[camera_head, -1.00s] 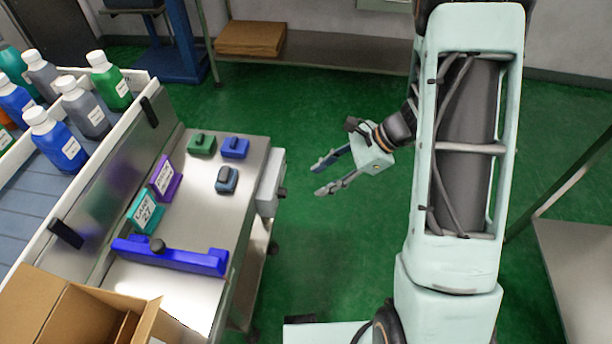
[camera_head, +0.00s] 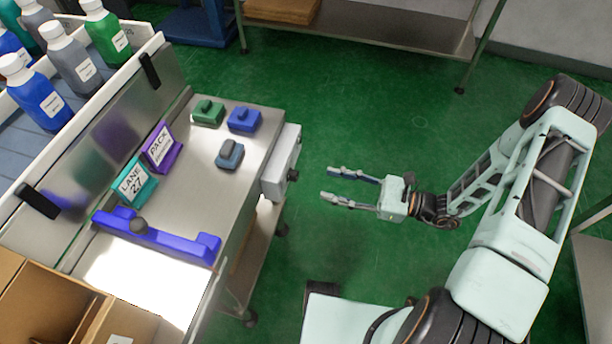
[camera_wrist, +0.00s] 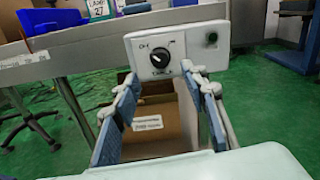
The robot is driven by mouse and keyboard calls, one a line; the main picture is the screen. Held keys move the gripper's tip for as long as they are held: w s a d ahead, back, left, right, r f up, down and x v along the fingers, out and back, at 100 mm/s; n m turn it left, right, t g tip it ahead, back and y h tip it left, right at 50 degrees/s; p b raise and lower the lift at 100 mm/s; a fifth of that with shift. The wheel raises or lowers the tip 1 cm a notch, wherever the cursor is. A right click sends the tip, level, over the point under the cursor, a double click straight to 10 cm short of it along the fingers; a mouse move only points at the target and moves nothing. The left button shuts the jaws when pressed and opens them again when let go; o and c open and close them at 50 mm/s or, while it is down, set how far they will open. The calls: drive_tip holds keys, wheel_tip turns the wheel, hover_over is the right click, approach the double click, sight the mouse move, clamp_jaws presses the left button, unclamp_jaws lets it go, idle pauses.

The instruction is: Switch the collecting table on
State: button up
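The collecting table (camera_head: 195,190) is a steel table at left in the head view. A pale control box (camera_head: 282,165) is fixed to its right end, with a dark knob (camera_head: 293,175). In the wrist view the box (camera_wrist: 188,52) faces me. It bears a round black rotary knob (camera_wrist: 160,57) with a white pointer mark that seems to lean up-left, and a dark round button (camera_wrist: 211,38) at right. The small labels are unreadable. My gripper (camera_head: 335,184) is open and empty, right of the box and apart from it. Its fingers (camera_wrist: 158,76) appear below the knob in the wrist view.
On the table are a blue bar (camera_head: 160,238), green, blue and grey-blue blocks, and two signs, one reading LANE 27 (camera_head: 133,181). Bottles stand on a conveyor at upper left. Cardboard boxes (camera_head: 40,300) are at lower left. Green floor lies open around my gripper.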

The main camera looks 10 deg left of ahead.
sight(297, 176)
drive_tip(key=a, duration=0.5)
drive_tip(key=a+b, duration=0.1)
drive_tip(key=a, duration=0.2)
drive_tip(key=shift+w, duration=0.3)
clamp_jaws()
